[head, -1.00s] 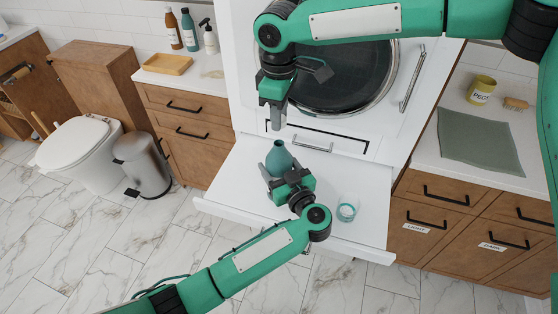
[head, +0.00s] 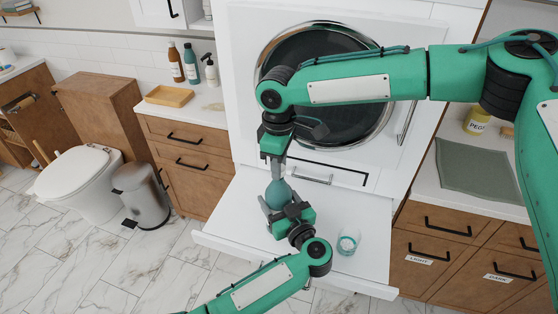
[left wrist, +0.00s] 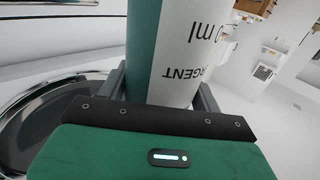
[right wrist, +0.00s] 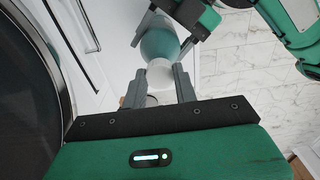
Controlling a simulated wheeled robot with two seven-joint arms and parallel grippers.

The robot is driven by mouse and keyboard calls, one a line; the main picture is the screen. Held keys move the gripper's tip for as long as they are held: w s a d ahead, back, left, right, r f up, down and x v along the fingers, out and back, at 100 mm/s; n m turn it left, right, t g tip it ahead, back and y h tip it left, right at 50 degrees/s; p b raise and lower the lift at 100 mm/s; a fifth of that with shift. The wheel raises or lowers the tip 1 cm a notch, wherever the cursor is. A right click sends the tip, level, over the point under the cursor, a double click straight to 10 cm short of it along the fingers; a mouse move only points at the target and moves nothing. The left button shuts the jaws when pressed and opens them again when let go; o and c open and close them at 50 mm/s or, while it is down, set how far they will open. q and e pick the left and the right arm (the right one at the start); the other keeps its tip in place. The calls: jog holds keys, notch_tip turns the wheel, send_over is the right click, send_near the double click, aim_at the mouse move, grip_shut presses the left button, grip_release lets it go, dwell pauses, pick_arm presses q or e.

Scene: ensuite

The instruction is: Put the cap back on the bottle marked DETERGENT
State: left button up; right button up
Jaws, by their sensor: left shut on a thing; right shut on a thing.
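My left gripper (head: 279,207) is shut around the bottle's body. My right gripper (head: 274,170) points down just above the bottle, shut on a white cap. In the right wrist view the cap (right wrist: 160,73) sits between the fingertips, right at the bottle's top (right wrist: 160,44). I cannot tell whether it is seated on the neck, which is hidden.
A clear cup with a teal band (head: 347,242) stands on the shelf to the right. The round machine door (head: 330,115) is close behind my right gripper. A counter with a grey-green mat (head: 480,170) is at right. Bottles and a tan tray (head: 169,96) are at left.

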jog(key=shift+f, duration=0.6)
jog(key=shift+f, duration=0.55)
